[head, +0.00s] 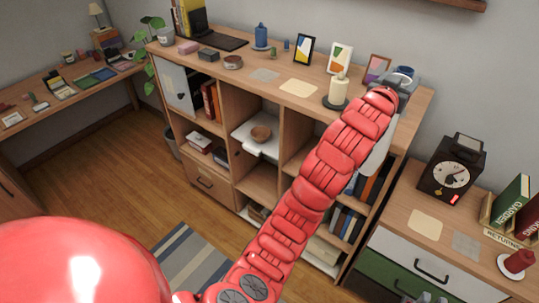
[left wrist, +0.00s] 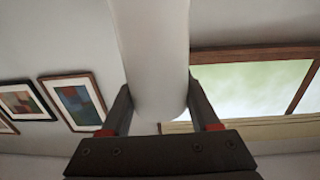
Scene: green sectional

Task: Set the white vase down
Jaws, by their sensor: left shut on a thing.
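The white vase (left wrist: 150,50) fills the middle of the left wrist view as a smooth, pale, rounded column. My left gripper (left wrist: 160,95) is shut on it, one dark finger on each side. In the head view my left gripper (head: 402,86) is small and mostly hidden by my red arm, at the right end of the shelf unit's top. A pale, long shape along the arm's right side looks like the vase (head: 381,150), partly covered by the arm. I cannot tell if it touches anything. My right gripper is not in view.
The shelf unit's top (head: 310,107) holds a cream candle (head: 338,91) on a dark dish, picture frames (head: 304,50), a blue jar (head: 261,37) and a laptop (head: 212,38). A lower cabinet at right carries a black clock (head: 452,175) and books (head: 510,200).

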